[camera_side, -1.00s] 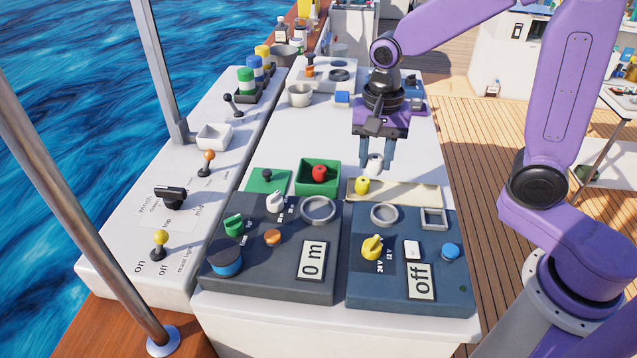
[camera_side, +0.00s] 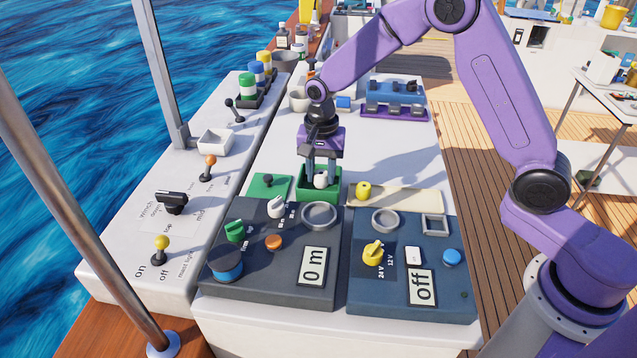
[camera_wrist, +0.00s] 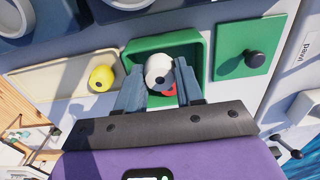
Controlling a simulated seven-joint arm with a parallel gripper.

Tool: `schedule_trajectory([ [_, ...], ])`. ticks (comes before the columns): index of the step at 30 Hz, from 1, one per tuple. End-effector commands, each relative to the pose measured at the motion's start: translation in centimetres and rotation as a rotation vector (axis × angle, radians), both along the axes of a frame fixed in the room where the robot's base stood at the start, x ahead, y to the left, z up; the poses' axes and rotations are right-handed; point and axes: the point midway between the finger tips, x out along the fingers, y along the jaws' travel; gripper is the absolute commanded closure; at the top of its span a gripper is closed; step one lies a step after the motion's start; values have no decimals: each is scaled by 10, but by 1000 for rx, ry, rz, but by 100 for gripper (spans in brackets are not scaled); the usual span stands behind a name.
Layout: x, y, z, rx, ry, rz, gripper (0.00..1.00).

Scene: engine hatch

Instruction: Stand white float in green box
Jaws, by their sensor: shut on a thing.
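The white float (camera_side: 321,180) is between the fingers of my gripper (camera_side: 320,176), which is shut on it. The float is at the green box (camera_side: 336,194), over or inside its opening; the exact height is hard to tell. In the wrist view the white float (camera_wrist: 159,71) shows between the fingertips, with the green box (camera_wrist: 136,47) around it. A red float (camera_wrist: 170,91) shows partly behind the fingers, within the box; in the side view it is hidden.
A green plate with a black knob (camera_side: 268,182) lies left of the box. Dark control panels with a grey ring (camera_side: 319,215) and switches are in front. A purple-based blue rack (camera_side: 394,100) stands behind. The white bench top between is clear.

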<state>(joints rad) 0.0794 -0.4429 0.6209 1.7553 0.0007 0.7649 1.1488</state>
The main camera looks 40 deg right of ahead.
Motion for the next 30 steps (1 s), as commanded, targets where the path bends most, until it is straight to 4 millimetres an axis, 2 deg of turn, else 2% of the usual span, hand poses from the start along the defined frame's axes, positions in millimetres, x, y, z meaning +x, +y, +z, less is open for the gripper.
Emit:
schedule_trajectory([
  [5,7,2,-9,-1,1,0,97],
  [12,7,1,-37,0,1,0,97],
  [26,7,2,-43,-1,1,0,97],
  [27,7,2,-43,0,0,0,53],
  [30,7,2,-43,0,0,0,53],
])
